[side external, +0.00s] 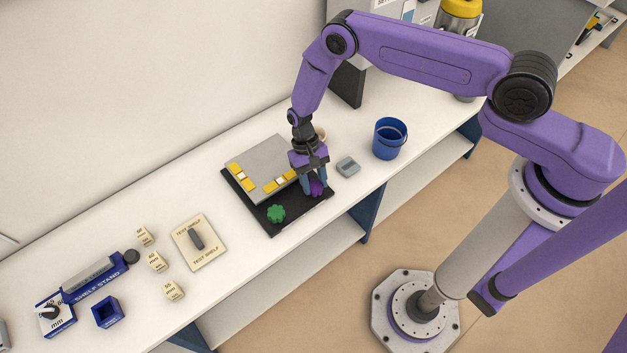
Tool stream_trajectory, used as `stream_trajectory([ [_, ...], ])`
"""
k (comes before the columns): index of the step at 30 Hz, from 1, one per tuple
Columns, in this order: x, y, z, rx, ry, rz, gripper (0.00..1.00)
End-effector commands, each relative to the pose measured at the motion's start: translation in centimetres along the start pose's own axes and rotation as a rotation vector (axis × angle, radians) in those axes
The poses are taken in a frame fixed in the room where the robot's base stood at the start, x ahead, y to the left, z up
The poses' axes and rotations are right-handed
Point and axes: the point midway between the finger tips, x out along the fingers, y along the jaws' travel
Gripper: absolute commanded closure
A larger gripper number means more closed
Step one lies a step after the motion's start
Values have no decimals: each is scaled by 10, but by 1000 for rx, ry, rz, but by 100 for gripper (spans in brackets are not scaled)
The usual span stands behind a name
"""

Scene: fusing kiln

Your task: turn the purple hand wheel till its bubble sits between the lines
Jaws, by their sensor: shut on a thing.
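The purple hand wheel (317,187) sits at the front right of a black base (262,219) on the white bench. My gripper (315,184) points down over it, and its blue fingers are shut on the wheel. The fingers hide part of the wheel. A green hand wheel (276,213) is to the left on the same base. A grey plate (262,158) lies on the base behind the wheels, with yellow pieces (247,185) bearing pale windows along its edges. These may be the bubble levels; the bubbles and lines are too small to make out.
A small grey block (347,167) and a blue bucket (390,138) stand right of the base. Left are a test shelf plate (199,242), several cream mm blocks (157,262), a blue shelf stand (100,283) and a small blue box (107,312). The bench front edge is close to the base.

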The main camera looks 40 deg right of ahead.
Motion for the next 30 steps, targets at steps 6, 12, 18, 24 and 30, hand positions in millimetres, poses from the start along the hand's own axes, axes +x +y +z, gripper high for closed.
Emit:
stream_trajectory([
  [6, -1, 1, 0, 113, -1, -47, 87],
  [12, -1, 1, 0, 167, 0, -70, 87],
  [18, -1, 1, 0, 186, 0, -78, 87],
  [24, -1, 1, 0, 186, 0, -79, 87],
  [30, -1, 1, 0, 186, 0, -78, 37],
])
